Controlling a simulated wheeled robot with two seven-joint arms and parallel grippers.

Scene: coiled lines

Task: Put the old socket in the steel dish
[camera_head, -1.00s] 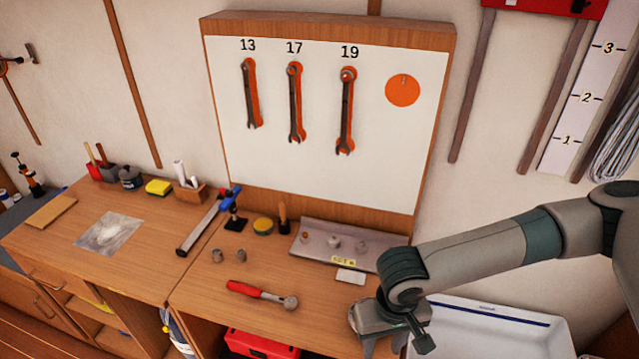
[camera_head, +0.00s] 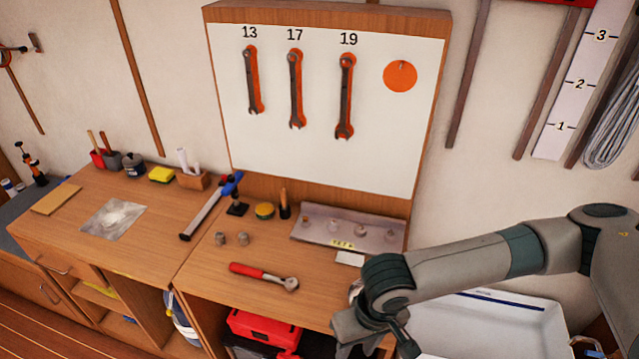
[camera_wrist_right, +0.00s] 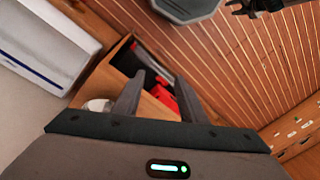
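Two small grey sockets, a left one (camera_head: 220,239) and a right one (camera_head: 243,238), stand on the bench in the head view. A red-handled ratchet (camera_head: 263,275) lies in front of them; I cannot tell whether a socket is on its head. Which socket is the old one is not clear. A round shiny rim, perhaps the steel dish (camera_head: 354,288), is mostly hidden behind my right gripper (camera_head: 374,348). A pale round thing, perhaps the same dish (camera_wrist_right: 97,105), shows in the right wrist view. My right gripper is open and empty near the bench's front right. My left gripper is out of view.
A grey tray (camera_head: 312,236) with several small pieces stands at the back of the bench, with a white card (camera_head: 349,258) before it. A white basin (camera_head: 500,322) is at right. A red toolbox (camera_head: 262,328) sits below the bench.

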